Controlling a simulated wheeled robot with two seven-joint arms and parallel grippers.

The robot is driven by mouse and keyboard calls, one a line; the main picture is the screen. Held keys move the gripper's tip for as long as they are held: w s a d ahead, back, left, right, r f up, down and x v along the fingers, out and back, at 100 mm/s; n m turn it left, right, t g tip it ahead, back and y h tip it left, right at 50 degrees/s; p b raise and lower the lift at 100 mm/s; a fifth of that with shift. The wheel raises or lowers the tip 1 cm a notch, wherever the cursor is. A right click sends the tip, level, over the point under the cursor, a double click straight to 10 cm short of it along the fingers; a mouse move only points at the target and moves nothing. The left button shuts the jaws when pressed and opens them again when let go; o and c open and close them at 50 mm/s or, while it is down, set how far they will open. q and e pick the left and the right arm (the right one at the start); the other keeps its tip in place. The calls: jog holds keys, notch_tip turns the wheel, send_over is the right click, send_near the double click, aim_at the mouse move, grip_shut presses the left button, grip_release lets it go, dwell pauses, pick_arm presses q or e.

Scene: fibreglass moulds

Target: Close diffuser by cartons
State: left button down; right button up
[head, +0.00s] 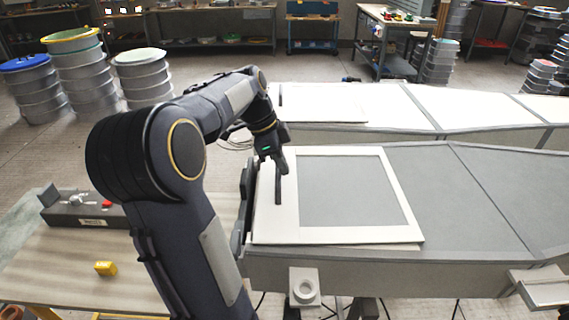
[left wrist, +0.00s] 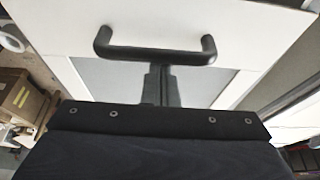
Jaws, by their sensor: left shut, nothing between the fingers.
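The diffuser looks like a flat panel with a wide white frame (head: 405,205) and a grey middle, lying level or nearly so on the near grey mould. It has a black bar handle (head: 278,190) on its left side; the handle (left wrist: 155,53) also shows in the left wrist view. My left gripper (head: 279,165) is at the handle. In the left wrist view its fingers (left wrist: 160,72) are shut and empty, with the tips close to the bar; I cannot tell whether they touch. Cardboard cartons (left wrist: 22,95) show at the left of that view. My right gripper is not in view.
Another long mould (head: 400,108) stands behind. Stacked drums (head: 80,65) stand at the far left. The grey surface right of the panel is clear.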

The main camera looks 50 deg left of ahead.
pick_arm(q)
jog(key=w+d+r+p, duration=0.1)
jog(key=w+d+r, duration=0.1)
jog(key=shift+w+d+r, duration=0.1)
jog(key=shift+w+d, duration=0.05)
jog(key=shift+w, duration=0.25)
jog(key=v, duration=0.9)
pick_arm(e)
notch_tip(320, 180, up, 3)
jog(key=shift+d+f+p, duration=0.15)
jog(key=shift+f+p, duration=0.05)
jog(key=shift+p, duration=0.6)
pick_arm(q)
jog(key=s+d+f+n+t, duration=0.1)
jog(key=s+d+f+n, duration=0.2)
jog(key=d, duration=0.5)
jog(key=s+d+f+n, duration=0.3)
jog(key=s+d+f, duration=0.2)
jog(key=d, duration=0.4)
jog(key=s+d+f+n+t+h, duration=0.1)
jog(key=s+d+f+n, duration=0.2)
jog(key=d, duration=0.6)
notch_tip(320, 180, down, 3)
jog(key=shift+s+d+f+n+t, duration=0.15)
jog(key=shift+s+n+t, duration=0.2)
jog(key=shift+s, duration=0.65)
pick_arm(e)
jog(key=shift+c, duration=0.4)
